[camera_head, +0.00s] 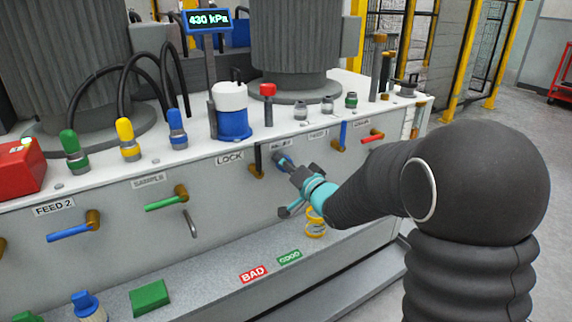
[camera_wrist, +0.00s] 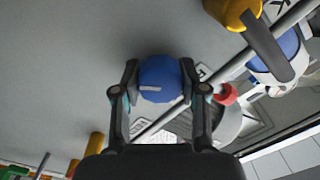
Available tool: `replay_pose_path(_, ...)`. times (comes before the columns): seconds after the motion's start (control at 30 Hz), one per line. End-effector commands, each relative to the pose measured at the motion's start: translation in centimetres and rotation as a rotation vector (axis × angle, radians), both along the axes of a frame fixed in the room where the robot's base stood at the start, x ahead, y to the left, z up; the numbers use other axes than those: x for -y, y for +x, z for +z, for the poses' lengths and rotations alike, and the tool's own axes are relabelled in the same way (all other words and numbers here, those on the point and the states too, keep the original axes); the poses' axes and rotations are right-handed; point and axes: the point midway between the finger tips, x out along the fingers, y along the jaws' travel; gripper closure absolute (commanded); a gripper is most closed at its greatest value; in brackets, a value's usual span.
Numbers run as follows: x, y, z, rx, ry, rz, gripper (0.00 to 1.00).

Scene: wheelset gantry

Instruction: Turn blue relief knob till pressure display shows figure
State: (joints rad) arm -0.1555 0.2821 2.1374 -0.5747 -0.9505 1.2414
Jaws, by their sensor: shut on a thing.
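The blue relief knob (camera_wrist: 160,80) is round with a pale line mark on its face. In the wrist view it sits between the two fingers of my gripper (camera_wrist: 160,88), which is shut on it from both sides. In the head view my gripper (camera_head: 291,168) reaches the front panel under a small label that is too small to read, and the knob is mostly hidden by the fingers. The pressure display (camera_head: 208,20) stands on a post at the back and reads 430 kPa.
Valve levers sit along the panel: a black one (camera_head: 258,158) just left of my gripper and a blue one (camera_head: 342,135) to its right. A yellow spring-like part (camera_head: 316,222) is below my gripper on the ledge (camera_head: 215,275). BAD and GOOD labels lie there.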

Motion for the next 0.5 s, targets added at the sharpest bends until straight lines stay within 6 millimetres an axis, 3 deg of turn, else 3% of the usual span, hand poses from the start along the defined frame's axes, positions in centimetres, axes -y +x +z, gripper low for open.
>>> replay_pose_path(0.07, 0.21, 0.14, 0.13, 0.001, 0.002, -0.006, 0.92)
replay_pose_path(0.1, 0.21, 0.14, 0.13, 0.002, 0.001, -0.006, 0.53)
replay_pose_path(0.2, 0.12, 0.10, 0.11, 0.001, 0.001, -0.004, 0.32)
replay_pose_path(0.5, -0.15, -0.08, 0.04, 0.001, 0.000, 0.002, 0.32)
